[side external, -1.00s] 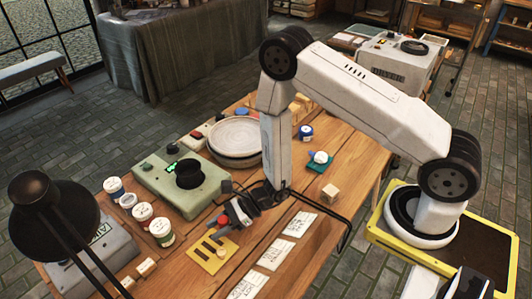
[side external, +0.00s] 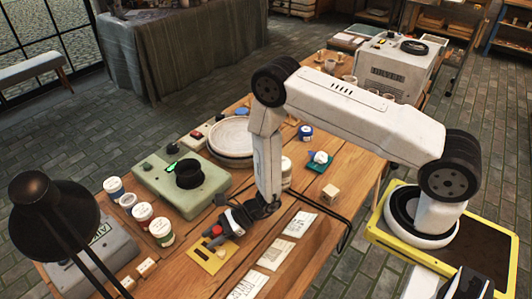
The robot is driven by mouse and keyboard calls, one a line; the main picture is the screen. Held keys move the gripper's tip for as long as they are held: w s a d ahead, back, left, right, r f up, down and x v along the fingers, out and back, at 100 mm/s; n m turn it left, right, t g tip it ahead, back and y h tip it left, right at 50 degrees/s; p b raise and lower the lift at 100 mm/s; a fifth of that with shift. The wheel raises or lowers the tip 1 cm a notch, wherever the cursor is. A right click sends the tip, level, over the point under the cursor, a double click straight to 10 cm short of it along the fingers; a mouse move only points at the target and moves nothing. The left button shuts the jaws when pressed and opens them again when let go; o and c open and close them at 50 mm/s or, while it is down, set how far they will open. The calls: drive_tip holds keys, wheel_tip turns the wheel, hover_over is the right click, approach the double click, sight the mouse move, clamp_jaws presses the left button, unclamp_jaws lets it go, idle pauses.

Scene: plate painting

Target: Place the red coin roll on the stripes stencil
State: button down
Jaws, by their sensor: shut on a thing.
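The red coin roll (side external: 216,230) shows as a small red end between the fingers of my gripper (side external: 214,237). My gripper is shut on it and points down to the left, and the fingers hide most of the roll. The stripes stencil (side external: 206,262) is a flat yellow plate with dark slots, lying on the wooden table. My gripper and the roll are over the upper right part of the stencil and cover some of its slots. I cannot tell whether the roll touches the stencil.
Several paint jars (side external: 142,213) stand left of the stencil. A green device (side external: 178,188) with a black ring is behind it, and a pale plate (side external: 230,133) lies farther back. Paper cards (side external: 276,254) lie to the right. A black lamp (side external: 50,215) stands at front left.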

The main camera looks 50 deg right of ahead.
drive_tip(key=shift+f, duration=0.3)
drive_tip(key=c, duration=0.6)
unclamp_jaws()
drive_tip(key=shift+r, duration=0.15)
drive_tip(key=shift+d+r, duration=0.1)
drive_tip(key=shift+d, duration=0.05)
drive_tip(key=v, duration=1.1)
drive_tip(key=shift+s+d, duration=0.25)
drive_tip(key=shift+r, duration=0.15)
